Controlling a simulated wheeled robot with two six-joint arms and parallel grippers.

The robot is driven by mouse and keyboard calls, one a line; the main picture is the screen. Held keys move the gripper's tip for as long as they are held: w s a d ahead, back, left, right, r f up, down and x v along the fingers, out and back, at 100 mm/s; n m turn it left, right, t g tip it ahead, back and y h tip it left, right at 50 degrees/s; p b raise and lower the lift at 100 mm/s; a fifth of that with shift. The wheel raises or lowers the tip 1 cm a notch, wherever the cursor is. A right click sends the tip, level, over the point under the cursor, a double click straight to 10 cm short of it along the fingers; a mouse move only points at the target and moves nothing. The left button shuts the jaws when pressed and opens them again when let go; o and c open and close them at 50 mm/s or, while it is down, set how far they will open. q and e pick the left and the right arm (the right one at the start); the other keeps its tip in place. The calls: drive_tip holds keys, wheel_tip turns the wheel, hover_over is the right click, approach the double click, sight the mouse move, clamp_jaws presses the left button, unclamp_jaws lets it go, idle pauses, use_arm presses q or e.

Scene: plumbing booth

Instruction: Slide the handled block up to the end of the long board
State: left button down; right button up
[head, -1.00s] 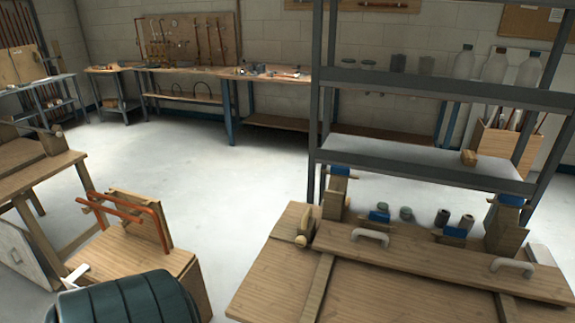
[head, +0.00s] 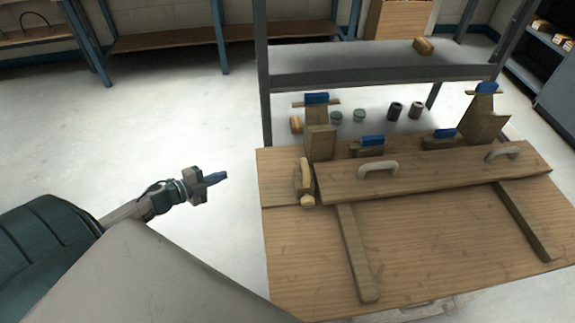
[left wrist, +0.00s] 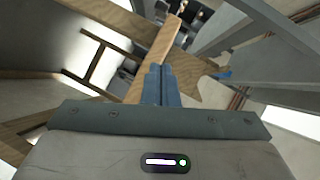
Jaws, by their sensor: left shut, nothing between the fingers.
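The long board (head: 430,182), with two pale handles, lies across the wooden bench top (head: 440,245). The handled block (head: 304,178), a small wooden piece with a light upright grip and a round knob at its front, stands at the board's left end. I cannot tell whether block and board touch. My left gripper (head: 217,178) is shut and empty, over the floor left of the bench, apart from the block. In the left wrist view its blue fingers (left wrist: 161,85) are together; wooden parts behind them are hard to identify. My right gripper is not in view.
Two wooden strips, a left one (head: 355,255) and a right one (head: 527,222), run forward from the board. Wooden stands with blue tops (head: 317,120) line the bench's back edge. A metal rack (head: 370,80) stands behind. The floor left of the bench is clear.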

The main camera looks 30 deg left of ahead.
sight(302, 167)
use_arm(q)
drive_tip(key=s+d+r+m+g+h, duration=0.2)
drive_tip(key=d+r+m+g+h, duration=0.35)
drive_tip(key=d+r+m, duration=0.7)
drive_tip(key=w+d+p, duration=0.1)
drive_tip(key=w+d, duration=0.1)
drive_tip(key=w+d+n+p, duration=0.1)
drive_tip(key=w+d, duration=0.2)
drive_tip(key=w+d+f+n+t+h+p, duration=0.1)
drive_tip(key=w+d, duration=0.1)
drive_tip(key=d, duration=0.1)
drive_tip(key=shift+w+n, duration=0.25)
drive_tip(key=shift+w, duration=0.05)
drive_tip(key=shift+w+d+f, duration=0.3)
drive_tip(key=shift+w+d, duration=0.05)
drive_tip(key=shift+d, duration=0.2)
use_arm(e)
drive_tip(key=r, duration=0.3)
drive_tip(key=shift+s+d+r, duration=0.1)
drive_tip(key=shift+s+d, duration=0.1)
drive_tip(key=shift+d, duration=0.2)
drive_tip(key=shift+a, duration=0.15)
